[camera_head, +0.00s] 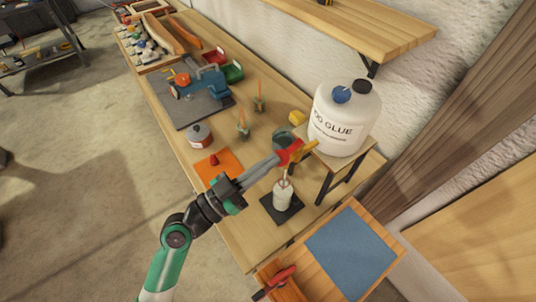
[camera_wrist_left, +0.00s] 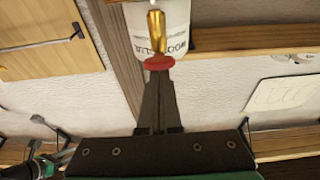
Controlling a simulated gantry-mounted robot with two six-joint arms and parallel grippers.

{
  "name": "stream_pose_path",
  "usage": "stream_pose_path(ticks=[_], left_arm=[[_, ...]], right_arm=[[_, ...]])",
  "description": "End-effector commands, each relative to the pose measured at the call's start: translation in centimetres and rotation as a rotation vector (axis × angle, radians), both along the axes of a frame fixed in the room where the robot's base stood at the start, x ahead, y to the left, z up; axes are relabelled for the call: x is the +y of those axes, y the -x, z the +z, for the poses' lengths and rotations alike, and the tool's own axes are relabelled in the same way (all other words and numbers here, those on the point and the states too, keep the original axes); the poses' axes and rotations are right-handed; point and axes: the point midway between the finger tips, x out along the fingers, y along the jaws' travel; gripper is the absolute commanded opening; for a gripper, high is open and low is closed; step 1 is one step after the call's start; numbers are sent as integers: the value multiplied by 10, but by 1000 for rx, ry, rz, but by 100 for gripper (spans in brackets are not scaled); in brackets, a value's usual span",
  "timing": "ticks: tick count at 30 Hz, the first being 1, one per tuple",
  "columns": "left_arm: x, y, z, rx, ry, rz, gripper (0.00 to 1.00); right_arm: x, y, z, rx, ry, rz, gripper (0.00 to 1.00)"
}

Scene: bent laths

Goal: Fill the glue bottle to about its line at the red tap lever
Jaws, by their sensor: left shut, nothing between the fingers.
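A big white glue jug (camera_head: 345,115) with a blue cap stands on a small raised stand. Its brass tap (camera_head: 310,147) with a red lever (camera_head: 290,152) points out over the bench. The small white glue bottle (camera_head: 283,193) stands upright on a dark pad below the tap. I cannot make out its line, its level or any flow. My left gripper (camera_head: 276,161) is shut and empty, its fingertips at the red lever. The left wrist view shows the fingertips (camera_wrist_left: 158,72) against or just short of the red lever (camera_wrist_left: 158,63), below the brass tap (camera_wrist_left: 156,30).
An orange mat (camera_head: 217,167) and a grey-red tin (camera_head: 199,135) lie left of my gripper. A wooden shelf (camera_head: 360,28) hangs above. A blue panel (camera_head: 350,248) lies at front right.

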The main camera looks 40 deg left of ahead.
Motion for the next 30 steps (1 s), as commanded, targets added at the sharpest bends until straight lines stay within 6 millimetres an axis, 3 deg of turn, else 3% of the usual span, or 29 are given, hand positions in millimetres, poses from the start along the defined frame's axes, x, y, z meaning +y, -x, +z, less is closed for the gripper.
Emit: stream_pose_path(ticks=[8,10,18,24,30], left_arm=[[-4,7,48,-2,-1,-15,0],[3,25,30,2,0,-9,0],[20,82,24,0,1,-8,0],[24,100,25,-1,0,-12,0],[24,102,26,-2,0,-14,0]], right_arm=[[0,0,38,0,0,0,50],[0,0,20,-1,0,0,50],[0,0,2,1,0,0,50],[0,0,-1,0,0,0,50],[0,0,-1,0,0,0,50]])
